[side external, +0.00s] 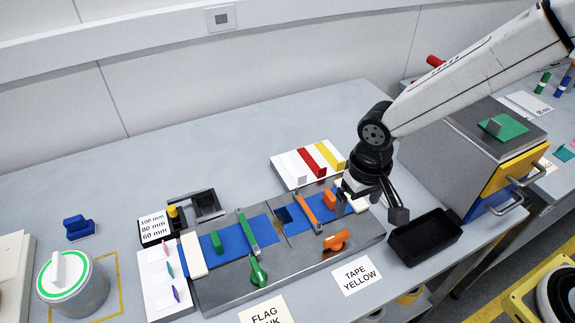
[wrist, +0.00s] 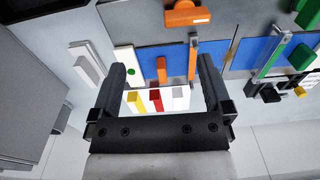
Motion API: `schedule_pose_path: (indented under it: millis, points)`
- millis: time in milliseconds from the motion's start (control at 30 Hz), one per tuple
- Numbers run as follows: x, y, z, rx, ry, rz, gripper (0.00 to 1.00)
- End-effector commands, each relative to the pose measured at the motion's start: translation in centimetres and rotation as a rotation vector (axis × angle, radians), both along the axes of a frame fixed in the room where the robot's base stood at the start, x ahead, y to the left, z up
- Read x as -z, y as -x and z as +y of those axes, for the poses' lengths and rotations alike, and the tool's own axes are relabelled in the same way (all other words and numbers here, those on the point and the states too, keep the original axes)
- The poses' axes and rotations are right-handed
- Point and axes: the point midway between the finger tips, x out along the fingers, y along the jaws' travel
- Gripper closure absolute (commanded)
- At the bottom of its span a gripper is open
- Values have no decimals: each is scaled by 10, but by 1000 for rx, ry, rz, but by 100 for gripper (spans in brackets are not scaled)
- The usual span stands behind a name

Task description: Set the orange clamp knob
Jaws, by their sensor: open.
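The orange clamp knob (side external: 337,240) sits on the grey fixture plate near its front right edge. Its handle lies crosswise to the orange clamp bar (side external: 307,208). In the wrist view the knob (wrist: 187,13) is at the top edge, beyond the fingertips, with the bar (wrist: 193,60) below it. My gripper (side external: 372,202) is open and empty, above the right end of the plate, to the right of and behind the knob, not touching it. The wrist view shows both fingers of my gripper (wrist: 162,72) wide apart. An orange block (side external: 329,196) sits on the blue strip beside the bar.
A green knob (side external: 258,272) and green bar (side external: 248,232) are left on the plate. A black tray (side external: 425,238) lies right of the plate. A card reading TAPE YELLOW (side external: 357,275) lies in front. A rack with white, red and yellow bars (side external: 290,177) stands behind.

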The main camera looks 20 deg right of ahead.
Motion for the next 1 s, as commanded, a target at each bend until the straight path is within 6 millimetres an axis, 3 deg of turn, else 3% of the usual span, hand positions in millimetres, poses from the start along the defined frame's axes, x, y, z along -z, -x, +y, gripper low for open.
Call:
schedule_pose_path:
  millis: [100, 233, 633, 1000]
  points:
    - [5, 2, 24, -4, 10, 21, 0]
    - [7, 4, 35, 0, 16, 30, 0]
    - [14, 3, 36, 1, 17, 31, 0]
    - [51, 4, 35, 1, 18, 32, 0]
